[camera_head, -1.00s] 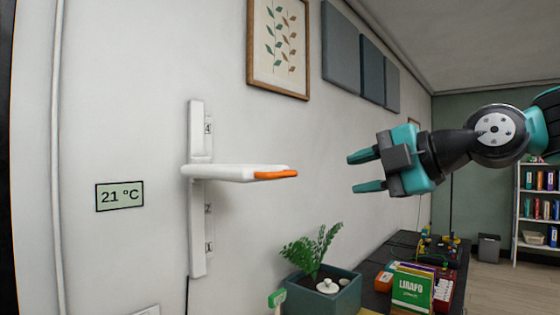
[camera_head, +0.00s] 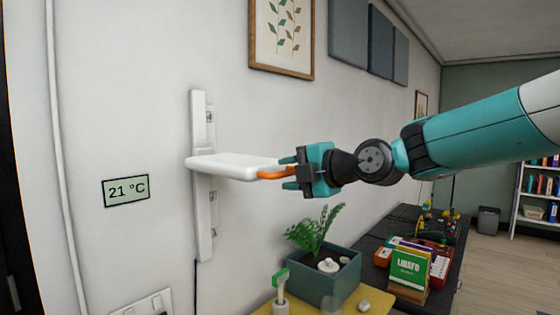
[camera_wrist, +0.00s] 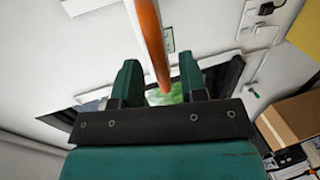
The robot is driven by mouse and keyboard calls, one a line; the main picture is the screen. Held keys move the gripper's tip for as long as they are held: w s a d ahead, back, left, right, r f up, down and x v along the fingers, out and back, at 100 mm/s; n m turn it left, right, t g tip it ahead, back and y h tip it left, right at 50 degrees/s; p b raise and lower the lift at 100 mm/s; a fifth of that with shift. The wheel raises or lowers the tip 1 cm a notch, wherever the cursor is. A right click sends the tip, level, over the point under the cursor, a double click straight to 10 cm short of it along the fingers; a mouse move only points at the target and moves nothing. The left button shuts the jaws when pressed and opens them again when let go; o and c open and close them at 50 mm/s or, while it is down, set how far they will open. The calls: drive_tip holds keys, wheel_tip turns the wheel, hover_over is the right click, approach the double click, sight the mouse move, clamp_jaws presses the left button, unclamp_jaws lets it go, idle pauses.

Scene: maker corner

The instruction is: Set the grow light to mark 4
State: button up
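The grow light (camera_head: 228,166) is a white panel with an orange front handle (camera_head: 274,173), sticking out from a white vertical rail (camera_head: 204,225) on the wall. The panel sits below the upper mark and above the two lower marks; the digits are too small to read clearly now. My gripper (camera_head: 290,171) is at the handle's right end. In the wrist view, the orange handle (camera_wrist: 150,45) reaches in between the two teal fingers of my gripper (camera_wrist: 160,85), with a gap on both sides. The fingers look open.
Below stands a planter (camera_head: 325,278) with a fern on a yellow surface. A green box (camera_head: 409,269) and other items stand on the dark bench to the right. A 21 °C display (camera_head: 126,191) hangs left of the rail.

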drive_tip(key=shift+x, duration=0.85)
drive_tip(key=shift+c, duration=0.5)
clamp_jaws()
wheel_tip(320, 180, up, 13)
drive_tip(key=p, duration=0.2)
drive_tip(key=shift+f, duration=0.15)
drive_tip(key=shift+o, duration=0.5)
unclamp_jaws()
